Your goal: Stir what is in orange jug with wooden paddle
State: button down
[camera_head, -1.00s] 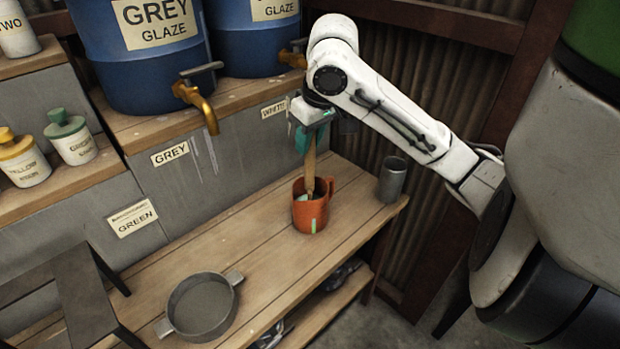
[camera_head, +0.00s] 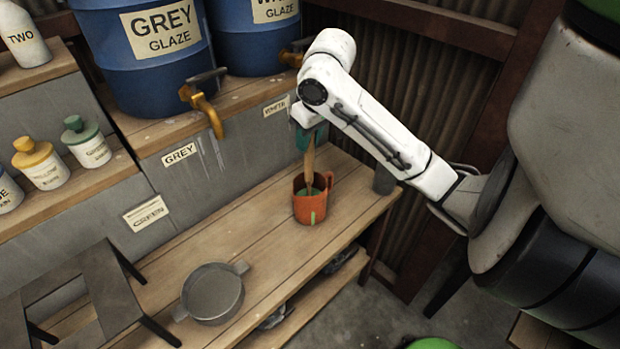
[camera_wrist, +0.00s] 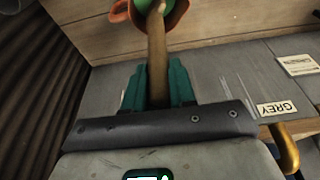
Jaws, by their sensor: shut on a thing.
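The orange jug (camera_head: 310,207) stands upright on the wooden bench, with green contents showing inside its mouth. It also shows at the top of the wrist view (camera_wrist: 177,14). The wooden paddle (camera_head: 309,165) stands nearly upright with its lower end inside the jug. In the wrist view the paddle (camera_wrist: 157,55) runs from between my fingers into the jug mouth. My gripper (camera_head: 310,138) is above the jug, its teal fingers shut on the paddle's upper part. In the wrist view my gripper (camera_wrist: 158,85) has a finger on each side of the paddle. The paddle's tip is hidden in the jug.
A grey cup (camera_head: 384,180) stands right of the jug, partly behind my arm. A grey two-handled pan (camera_head: 212,292) sits on the bench at front left. Blue glaze barrels (camera_head: 140,70) with brass taps (camera_head: 205,108) stand on the ledge behind. A dark stool (camera_head: 75,275) is at left.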

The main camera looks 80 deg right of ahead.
dwell(0.4)
notch_tip(320, 180, up, 12)
jog(key=p, duration=1.4)
jog(key=shift+r, duration=0.1)
dwell(0.9)
notch_tip(320, 180, up, 4)
jog(key=shift+a+p, duration=0.1)
jog(key=shift+p, duration=0.9)
